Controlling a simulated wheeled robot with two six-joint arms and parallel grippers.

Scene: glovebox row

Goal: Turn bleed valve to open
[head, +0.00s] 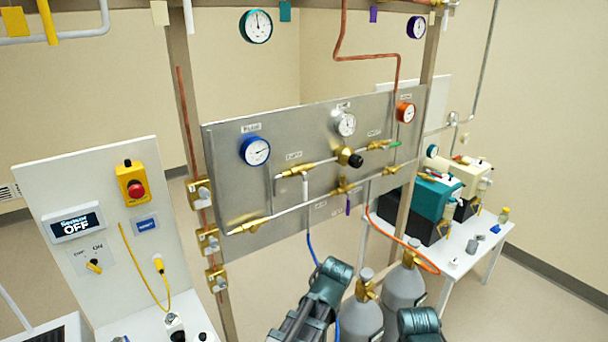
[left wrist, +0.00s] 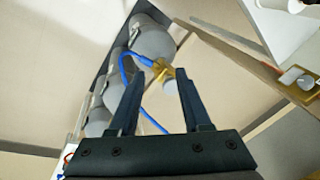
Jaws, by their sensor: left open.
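The steel panel (head: 226,160) carries several small valves. A purple-handled valve (head: 347,205) and a white-handled valve (head: 306,188) hang handle-down, and a green handle (head: 393,145) lies along its pipe. The labels are too small to read, so I cannot tell which is the bleed valve. My left gripper (left wrist: 160,73) is open and empty in the left wrist view. A brass fitting (left wrist: 161,76) on a grey cylinder shows beyond its fingers. In the head view only my dark teal arm parts show at the bottom; neither gripper's fingers can be made out there.
Grey gas cylinders (head: 362,312) stand below the panel, with a blue hose (head: 309,235) and an orange hose (head: 402,240) near them. A white board with a red stop button (head: 135,188) stands left. A white table (head: 462,262) with pumps is at right.

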